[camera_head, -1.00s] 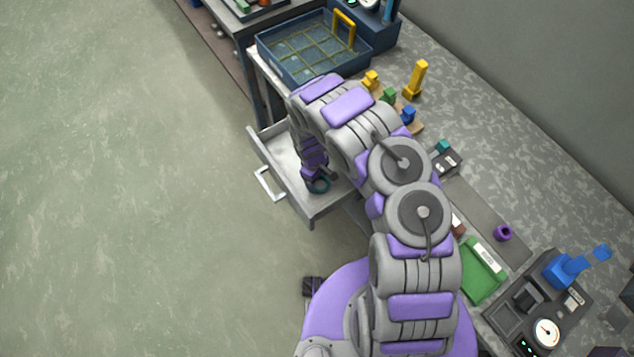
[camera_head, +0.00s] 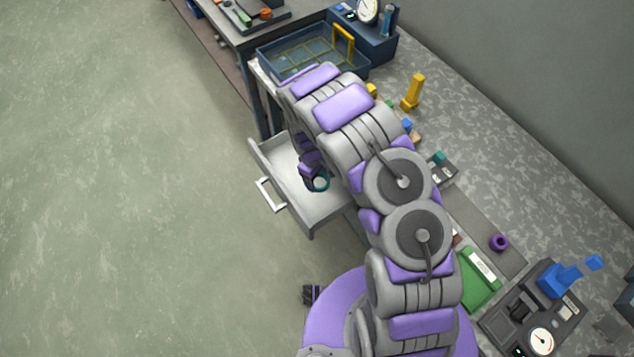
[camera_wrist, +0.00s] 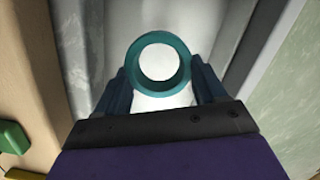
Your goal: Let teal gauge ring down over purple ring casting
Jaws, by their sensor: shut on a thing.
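The teal gauge ring (camera_wrist: 158,42) is between the two fingers of my gripper (camera_wrist: 160,88) in the wrist view, and the fingers are shut on it. In the head view the teal ring (camera_head: 320,184) shows at the end of my gripper (camera_head: 314,180), over the open drawer (camera_head: 325,209). The pale drawer floor shows through the ring's hole. The purple ring casting (camera_head: 498,242) sits far to the right on the grey strip of the bench, well apart from my gripper. It is not in the wrist view.
A blue tray (camera_head: 268,63) stands at the back of the bench. A green tray (camera_head: 481,282) and a dark gauge fixture (camera_head: 520,310) lie at front right. My arm hides part of the bench.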

